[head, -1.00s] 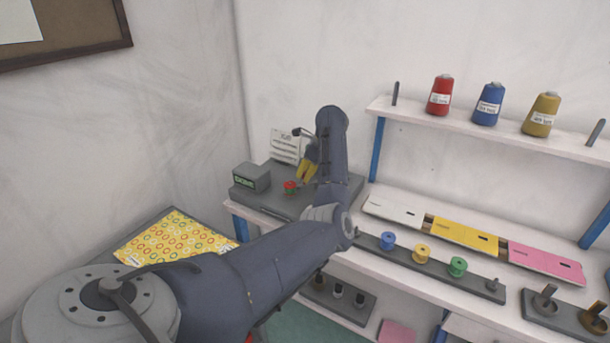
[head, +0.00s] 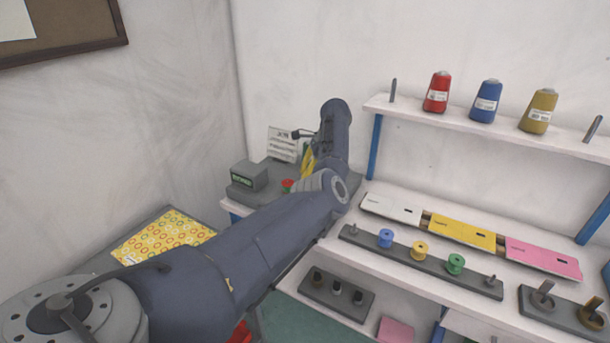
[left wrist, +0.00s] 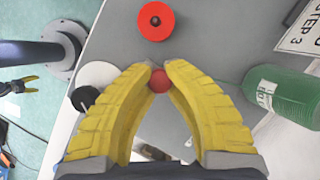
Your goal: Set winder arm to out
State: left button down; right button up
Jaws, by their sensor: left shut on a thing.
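My left gripper (left wrist: 160,70) has its yellow fingers closed around a small red ball-shaped knob (left wrist: 159,83), which looks like the winder arm's knob. The rest of the winder arm is hidden under the fingers. A red bobbin (left wrist: 155,21) sits on the grey winder base just beyond the fingertips, apart from them; it also shows in the head view (head: 287,184). In the head view the left gripper (head: 307,162) is partly hidden by my forearm. What looks like my right gripper (left wrist: 18,85) shows small at the left edge of the left wrist view.
A white disc with a black knob (left wrist: 85,98) lies left of the fingers, and a green labelled cylinder (left wrist: 285,95) to the right. A grey display box (head: 249,176) and a sign card (head: 282,144) are near the winder. Bobbins on a rack (head: 420,250) stand to the right.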

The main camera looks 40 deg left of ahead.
pick_arm(q)
jog(key=shift+s+d+n+g, duration=0.15)
jog(key=shift+n+g, duration=0.15)
jog(key=shift+n, duration=0.5)
jog(key=shift+f, duration=0.1)
jog(key=c, duration=1.6)
grip_release()
jog(key=shift+s, duration=0.1)
jog(key=o, duration=0.4)
jog(key=shift+d, duration=0.1)
jog(key=shift+v, duration=3.85)
